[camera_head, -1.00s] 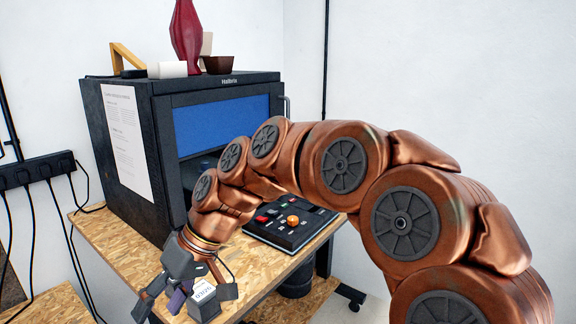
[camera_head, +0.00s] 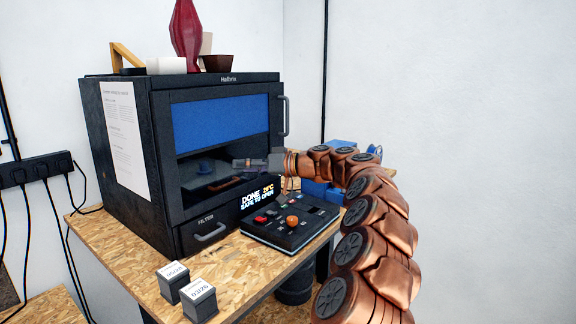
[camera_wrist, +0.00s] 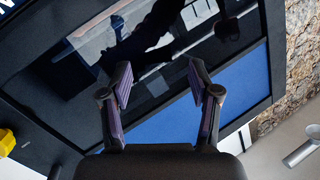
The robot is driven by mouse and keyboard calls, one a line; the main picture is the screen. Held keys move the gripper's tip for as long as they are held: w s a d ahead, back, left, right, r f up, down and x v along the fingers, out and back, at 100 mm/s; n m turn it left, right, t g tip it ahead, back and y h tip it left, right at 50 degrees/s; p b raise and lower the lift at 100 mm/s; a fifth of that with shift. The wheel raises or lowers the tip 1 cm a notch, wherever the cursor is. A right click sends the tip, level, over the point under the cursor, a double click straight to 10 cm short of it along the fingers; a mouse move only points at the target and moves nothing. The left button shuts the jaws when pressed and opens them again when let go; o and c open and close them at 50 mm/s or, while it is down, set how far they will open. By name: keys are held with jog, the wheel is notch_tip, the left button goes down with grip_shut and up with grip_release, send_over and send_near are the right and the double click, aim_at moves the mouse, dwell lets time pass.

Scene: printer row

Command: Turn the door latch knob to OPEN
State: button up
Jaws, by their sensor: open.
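A dark printer cabinet (camera_head: 125,205) stands on the wooden bench, its glass-and-blue door (camera_head: 222,120) shut. A black control panel (camera_head: 270,240) lies in front of it, with an orange round knob (camera_head: 292,221) and a red switch (camera_head: 261,218). Lettering on the panel is too small to read, so I cannot tell which control is the door latch knob or how it is set. My gripper (camera_head: 238,163) is in front of the door's lower glass, above and behind the panel, pointing left. In the wrist view my gripper (camera_wrist: 160,82) is open and empty, the dark door glass beyond it.
A display (camera_head: 257,198) reads DONE, SAFE TO OPEN. A vertical door handle (camera_head: 284,115) is on the door's right and a FILTER drawer handle (camera_head: 209,232) below. Two labelled blocks (camera_head: 172,282) (camera_head: 199,300) stand at the bench's front. Blue items (camera_head: 318,192) lie behind my arm.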

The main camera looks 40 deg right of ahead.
jog(key=s+d+f+m+t+h+b, duration=0.1)
jog(key=d+f+t+h, duration=0.15)
jog(key=d, duration=0.75)
jog(key=s+d+f+t+h, duration=0.1)
jog(key=d+t+h, duration=0.15)
jog(key=d, duration=0.85)
jog(key=p+x, duration=0.2)
jog(key=x, duration=0.6)
jog(key=shift+f+g+p, duration=0.35)
jog(key=shift+g+p, duration=0.05)
jog(key=shift+a, duration=0.15)
jog(key=c, duration=1.2)
